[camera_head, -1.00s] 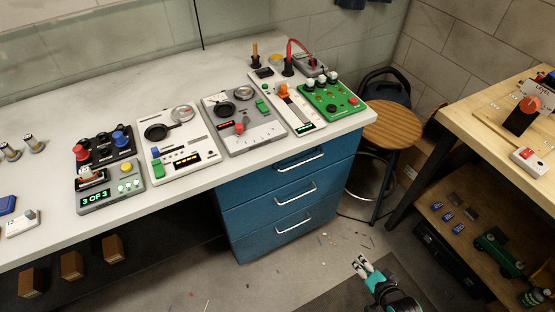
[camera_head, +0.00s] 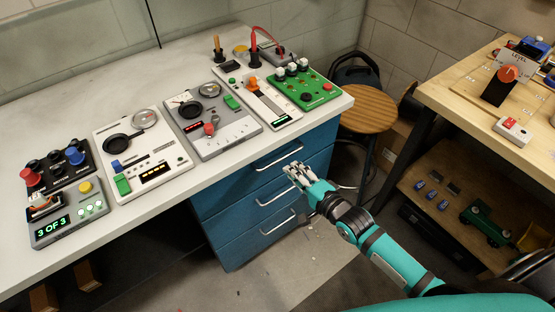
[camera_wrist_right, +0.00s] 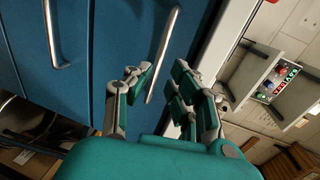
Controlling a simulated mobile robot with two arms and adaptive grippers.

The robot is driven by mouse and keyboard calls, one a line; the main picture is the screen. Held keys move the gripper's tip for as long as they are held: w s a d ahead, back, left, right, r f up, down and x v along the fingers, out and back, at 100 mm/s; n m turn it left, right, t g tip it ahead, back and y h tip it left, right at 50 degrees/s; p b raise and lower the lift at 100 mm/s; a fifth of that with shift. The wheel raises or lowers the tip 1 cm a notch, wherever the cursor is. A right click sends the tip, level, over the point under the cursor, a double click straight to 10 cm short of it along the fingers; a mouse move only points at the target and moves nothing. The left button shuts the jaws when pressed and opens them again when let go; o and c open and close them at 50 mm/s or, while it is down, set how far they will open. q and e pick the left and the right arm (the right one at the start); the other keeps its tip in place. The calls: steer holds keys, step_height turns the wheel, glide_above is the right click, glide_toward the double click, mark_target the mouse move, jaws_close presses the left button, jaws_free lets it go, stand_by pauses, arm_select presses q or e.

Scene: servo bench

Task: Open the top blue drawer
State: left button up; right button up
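The top blue drawer (camera_head: 236,184) is the highest of three in the cabinet under the bench and looks shut flush. Its silver bar handle (camera_head: 279,157) is clear to see in the head view. My right gripper (camera_head: 292,170) is just in front of it, at the handle's right end and slightly below it in the picture. In the right wrist view, the gripper (camera_wrist_right: 157,78) is open and empty, and the top handle (camera_wrist_right: 163,55) runs between the fingers' lines of sight. I cannot tell whether the fingertips reach past the bar. My left gripper is not in view.
The middle drawer handle (camera_head: 276,193) and bottom handle (camera_head: 278,222) lie below. The white bench top (camera_head: 75,120) overhangs the drawers and carries several control panels. A stool (camera_head: 367,121) stands right of the cabinet, and a wooden table (camera_head: 450,92) is farther right.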

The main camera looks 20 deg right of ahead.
mark_target(278, 160)
steer(key=x, duration=0.8)
jaws_close()
